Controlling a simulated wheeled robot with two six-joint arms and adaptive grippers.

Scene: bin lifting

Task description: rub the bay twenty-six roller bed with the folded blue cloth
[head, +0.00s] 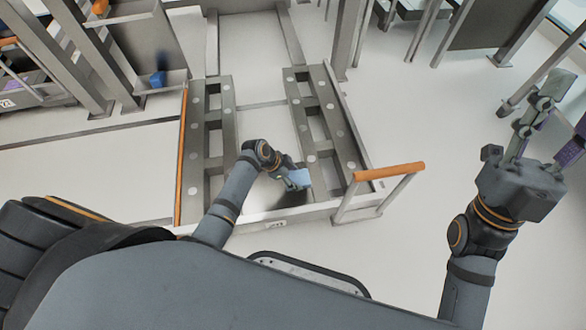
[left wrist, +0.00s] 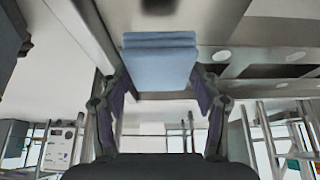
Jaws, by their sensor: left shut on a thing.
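The folded light blue cloth (head: 299,178) is pinched in my left gripper (head: 291,180), over the near end of the roller bed. In the left wrist view the cloth (left wrist: 160,65) sits flat and layered between both fingers, close to a grey metal surface. I cannot tell whether it touches that surface. The roller bed (head: 222,125) has two grey rails with round pale discs and rectangular openings; a small plate on its front edge (head: 277,224) is too small to read. My right gripper (head: 560,112) is open and empty at the far right, away from the bed.
An orange-topped handle rail (head: 390,171) stands at the bed's near right corner. An orange strip (head: 181,160) runs along its left side. A small blue item (head: 157,79) rests on a post shelf at the left. Pale floor right of the bed is clear.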

